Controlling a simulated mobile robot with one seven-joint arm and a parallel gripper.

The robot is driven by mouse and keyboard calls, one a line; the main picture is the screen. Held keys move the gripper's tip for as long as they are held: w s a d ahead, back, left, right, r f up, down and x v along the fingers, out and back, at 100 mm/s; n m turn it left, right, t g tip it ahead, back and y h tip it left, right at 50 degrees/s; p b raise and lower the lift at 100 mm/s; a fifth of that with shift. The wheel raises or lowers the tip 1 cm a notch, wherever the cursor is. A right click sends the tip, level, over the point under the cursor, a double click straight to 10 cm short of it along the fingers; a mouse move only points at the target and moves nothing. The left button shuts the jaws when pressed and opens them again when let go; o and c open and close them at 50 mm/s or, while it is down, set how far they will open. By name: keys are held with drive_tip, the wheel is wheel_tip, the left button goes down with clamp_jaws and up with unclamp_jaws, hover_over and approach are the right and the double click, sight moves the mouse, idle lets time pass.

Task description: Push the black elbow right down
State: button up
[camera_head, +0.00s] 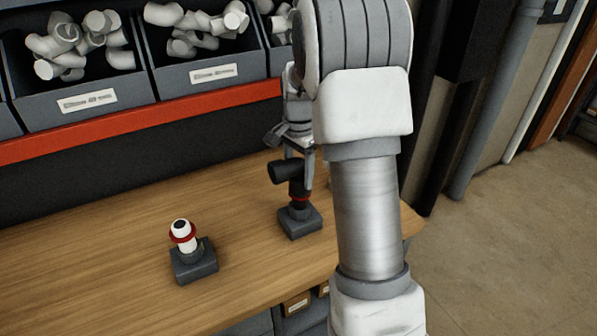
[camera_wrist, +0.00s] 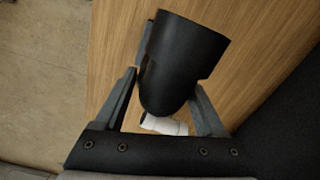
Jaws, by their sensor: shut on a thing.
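The black elbow (camera_head: 286,172) stands over the right-hand grey block (camera_head: 300,224) on the bench, its open mouth facing left in the head view. A red ring (camera_head: 300,198) shows just under its lower end; how far down the elbow sits I cannot tell. My gripper (camera_head: 300,160) is shut on the elbow from above. In the wrist view the elbow (camera_wrist: 183,58) fills the space between my two fingers and hides its own lower end.
A second grey block (camera_head: 195,265) with a white stub (camera_head: 184,236) and red ring stands to the left on the wooden bench (camera_head: 90,270). Grey bins (camera_head: 205,75) of white fittings line the back above a red rail (camera_head: 130,122). The bench between the blocks is clear.

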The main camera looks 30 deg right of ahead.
drive_tip(key=shift+f+b, duration=0.35)
drive_tip(key=shift+f, duration=0.3)
drive_tip(key=o, duration=1.5)
drive_tip(key=shift+o, duration=0.2)
wheel_tip(320, 180, up, 18)
drive_tip(key=p, duration=0.1)
drive_tip(key=shift+f, duration=0.25)
